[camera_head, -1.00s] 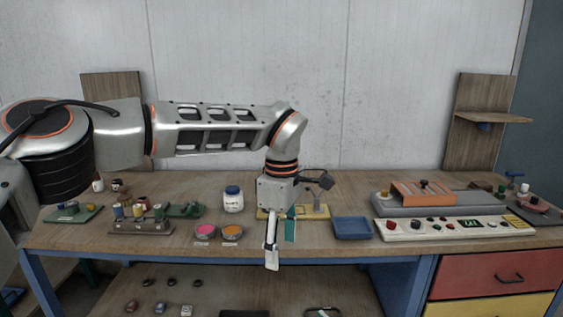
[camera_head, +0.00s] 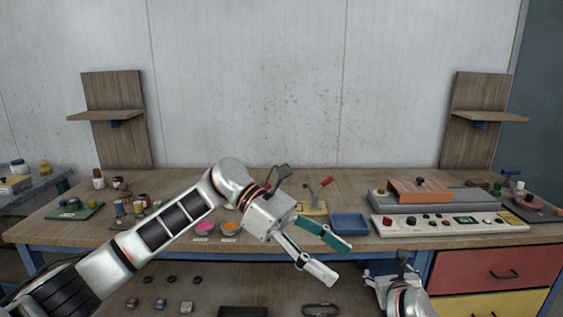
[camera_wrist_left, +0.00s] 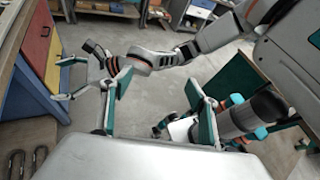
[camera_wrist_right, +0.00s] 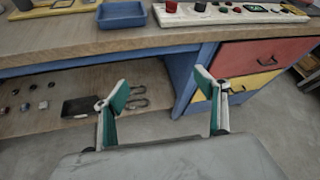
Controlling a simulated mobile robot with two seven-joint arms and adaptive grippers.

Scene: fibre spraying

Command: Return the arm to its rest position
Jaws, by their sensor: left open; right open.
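My left arm comes in from the left in the head view, bent low across the front of the bench. My left gripper (camera_head: 338,262) is open and empty, pointing down and right in front of the bench edge. Its two spread fingers also show in the left wrist view (camera_wrist_left: 159,82), with my right arm beyond them. My right gripper (camera_wrist_right: 162,85) is open and empty in its wrist view, facing the bench's lower shelf and drawers.
The wooden bench (camera_head: 290,240) holds a blue tray (camera_head: 349,225), a control panel (camera_head: 450,224), a pink dish (camera_head: 204,228) and an orange dish (camera_head: 231,228). Red (camera_head: 495,272) and yellow drawers are at the right. A lower shelf (camera_wrist_right: 75,100) holds small parts.

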